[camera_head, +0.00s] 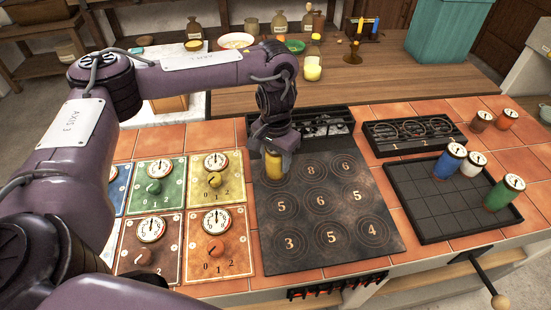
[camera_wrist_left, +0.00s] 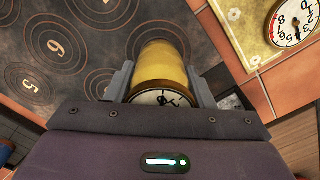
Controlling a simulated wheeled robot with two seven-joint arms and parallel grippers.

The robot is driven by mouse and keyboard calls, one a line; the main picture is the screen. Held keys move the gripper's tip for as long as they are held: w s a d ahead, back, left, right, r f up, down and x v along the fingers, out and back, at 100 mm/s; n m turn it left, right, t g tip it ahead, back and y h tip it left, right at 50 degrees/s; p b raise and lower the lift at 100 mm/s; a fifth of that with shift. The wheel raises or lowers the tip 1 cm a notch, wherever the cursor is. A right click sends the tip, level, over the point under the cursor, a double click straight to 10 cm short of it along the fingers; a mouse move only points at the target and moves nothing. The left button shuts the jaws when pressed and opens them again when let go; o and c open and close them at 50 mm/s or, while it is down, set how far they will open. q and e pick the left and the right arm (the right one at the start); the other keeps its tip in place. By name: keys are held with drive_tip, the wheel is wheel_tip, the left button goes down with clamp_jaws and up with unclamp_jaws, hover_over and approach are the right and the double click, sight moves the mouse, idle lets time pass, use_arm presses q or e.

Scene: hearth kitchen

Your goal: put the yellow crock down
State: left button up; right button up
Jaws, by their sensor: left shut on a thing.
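The yellow crock (camera_head: 273,166) is upright in my left gripper (camera_head: 275,150), over the back left ring of the dark numbered hob plate (camera_head: 328,248). In the left wrist view the yellow crock (camera_wrist_left: 163,66) sits between both fingers of my left gripper (camera_wrist_left: 162,82), and part of its dial lid shows. The fingers are shut on its sides. I cannot tell whether its base touches the plate; the arm hides part of it. My right gripper is not in view.
Coloured dial panels (camera_head: 224,240) lie left of the plate. A black gridded tray (camera_head: 435,205) on the right holds blue (camera_head: 448,163), white (camera_head: 472,166) and green (camera_head: 499,196) crocks. Two reddish-brown crocks stand behind it. A slotted black rack (camera_head: 412,137) is at the back.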

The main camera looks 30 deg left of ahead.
use_arm(q)
drive_tip(key=shift+d, duration=0.1)
drive_tip(key=o, duration=1.2)
drive_tip(key=shift+o, duration=0.2)
wheel_tip(320, 180, up, 11)
drive_tip(key=p, duration=0.3)
drive_tip(key=shift+r, duration=0.6)
